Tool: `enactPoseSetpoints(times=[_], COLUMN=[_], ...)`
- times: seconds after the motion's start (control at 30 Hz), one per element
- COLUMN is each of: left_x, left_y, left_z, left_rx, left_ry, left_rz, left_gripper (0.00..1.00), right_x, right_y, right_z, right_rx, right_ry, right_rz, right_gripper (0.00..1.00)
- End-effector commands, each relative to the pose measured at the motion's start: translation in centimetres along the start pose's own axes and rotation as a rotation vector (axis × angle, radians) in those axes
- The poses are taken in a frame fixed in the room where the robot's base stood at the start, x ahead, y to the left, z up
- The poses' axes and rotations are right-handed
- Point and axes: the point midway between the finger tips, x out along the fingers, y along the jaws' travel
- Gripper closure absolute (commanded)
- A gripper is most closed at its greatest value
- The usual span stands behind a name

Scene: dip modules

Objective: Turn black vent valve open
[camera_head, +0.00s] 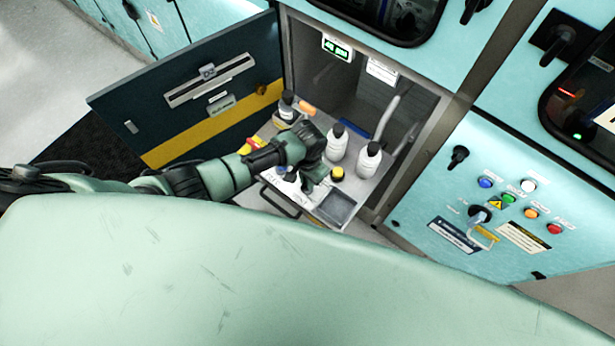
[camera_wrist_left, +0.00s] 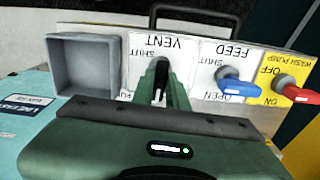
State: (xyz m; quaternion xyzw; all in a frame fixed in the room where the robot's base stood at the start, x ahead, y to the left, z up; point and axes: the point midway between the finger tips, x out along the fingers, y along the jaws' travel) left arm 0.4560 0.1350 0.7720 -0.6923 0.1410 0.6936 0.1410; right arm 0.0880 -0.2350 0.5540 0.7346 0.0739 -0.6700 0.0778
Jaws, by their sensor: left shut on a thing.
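The black vent valve (camera_wrist_left: 161,68) stands on a white panel marked VENT in the left wrist view, where the lettering is upside down. My left gripper (camera_wrist_left: 160,92) is shut on its handle, with the green fingers around it; the fingers hide part of the handle and its label. How far the handle is turned I cannot tell. In the head view my left gripper (camera_head: 315,180) is over the shelf panel in the open cabinet, and its body hides the vent valve. My right gripper is not in view.
Next to the vent valve are a blue feed valve (camera_wrist_left: 238,87) and a red wash pump valve (camera_wrist_left: 297,93). A grey square tray (camera_wrist_left: 59,67) is on the other side. White bottles (camera_head: 368,160) stand behind the gripper. The dark cabinet door (camera_head: 130,100) hangs open at left.

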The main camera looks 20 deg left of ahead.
Motion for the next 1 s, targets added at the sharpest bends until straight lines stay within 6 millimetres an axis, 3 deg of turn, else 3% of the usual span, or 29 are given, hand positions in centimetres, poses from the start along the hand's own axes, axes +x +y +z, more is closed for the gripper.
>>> enactPoseSetpoints(times=[0.7,0.73,0.8,1.0], left_x=[-0.10,-0.10,-0.09,-0.05], left_y=[-0.03,-0.03,-0.03,-0.02], left_z=[-0.16,-0.16,-0.15,-0.09], left_rx=[-0.071,-0.071,-0.070,-0.069], left_ry=[0.004,0.004,0.003,0.002], left_rz=[0.000,0.000,0.000,0.000], left_gripper=[1.00,0.77,0.64,0.64], right_x=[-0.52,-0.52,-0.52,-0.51], right_y=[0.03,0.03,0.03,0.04], right_z=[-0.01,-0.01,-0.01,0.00], right_rx=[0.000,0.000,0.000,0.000], right_ry=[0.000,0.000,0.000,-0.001], right_rz=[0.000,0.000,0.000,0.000], right_gripper=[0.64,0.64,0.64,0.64])
